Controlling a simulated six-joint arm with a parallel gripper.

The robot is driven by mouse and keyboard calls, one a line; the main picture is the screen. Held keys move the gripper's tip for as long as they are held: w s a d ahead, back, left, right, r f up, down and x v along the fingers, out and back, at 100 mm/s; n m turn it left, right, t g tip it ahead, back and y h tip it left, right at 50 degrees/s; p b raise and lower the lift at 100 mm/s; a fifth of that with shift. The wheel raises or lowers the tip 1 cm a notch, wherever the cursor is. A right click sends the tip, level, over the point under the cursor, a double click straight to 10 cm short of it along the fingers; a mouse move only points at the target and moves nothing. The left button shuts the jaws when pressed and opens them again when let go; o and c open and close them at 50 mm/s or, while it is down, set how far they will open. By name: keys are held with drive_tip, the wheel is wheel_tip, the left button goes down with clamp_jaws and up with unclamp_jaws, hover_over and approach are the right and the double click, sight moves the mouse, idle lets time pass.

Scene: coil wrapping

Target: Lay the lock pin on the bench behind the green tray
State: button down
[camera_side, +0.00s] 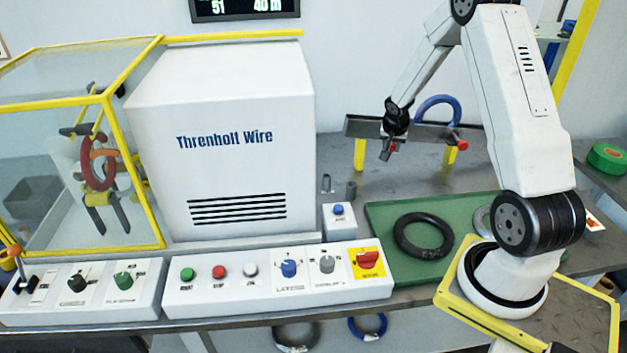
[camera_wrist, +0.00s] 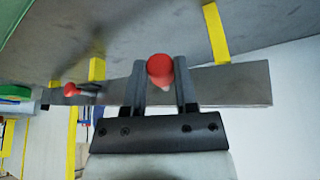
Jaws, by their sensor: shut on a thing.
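A lock pin (camera_wrist: 160,68) with a red head sits between the two fingers of my gripper (camera_wrist: 160,88), which is shut on it. In the side view my gripper (camera_side: 387,152) is above the bench in front of a raised grey rail, with a little of the pin's red (camera_side: 394,147) showing. I cannot tell whether the pin's shank still touches the rail. The green tray (camera_side: 379,218) lies on the bench nearer the side camera, and its edge shows at the upper left of the wrist view (camera_wrist: 14,18).
The grey rail (camera_side: 362,127) stands on yellow posts and carries a blue coil (camera_side: 438,101). Another red-headed piece (camera_side: 461,146) is at its right. A black coil (camera_side: 423,236) lies on the tray. Small grey cylinders (camera_side: 351,189) stand left of it. Bare bench (camera_side: 410,180) lies behind the tray.

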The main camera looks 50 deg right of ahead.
drive_tip(key=s+a+f+m+g, duration=0.1)
drive_tip(key=s+a+m, duration=0.7)
drive_tip(key=s, duration=0.3)
drive_tip(key=shift+s+a+g+h, duration=0.3)
drive_tip(key=shift+s+a+h, duration=0.05)
drive_tip(key=shift+a+h, duration=0.05)
drive_tip(key=shift+f, duration=0.1)
idle(0.3)
drive_tip(key=w+d+f, duration=0.2)
drive_tip(key=w, duration=0.1)
drive_tip(key=w+d+f, duration=0.5)
drive_tip(key=w+f, duration=0.1)
drive_tip(key=w, duration=0.1)
drive_tip(key=shift+w+d+f, duration=0.1)
drive_tip(key=shift+d+f, duration=0.05)
drive_tip(key=shift+f, duration=0.05)
drive_tip(key=shift+w+d+f, duration=0.3)
drive_tip(key=shift+w+f, duration=0.1)
drive_tip(key=shift+f, duration=0.1)
drive_tip(key=shift+f, duration=0.1)
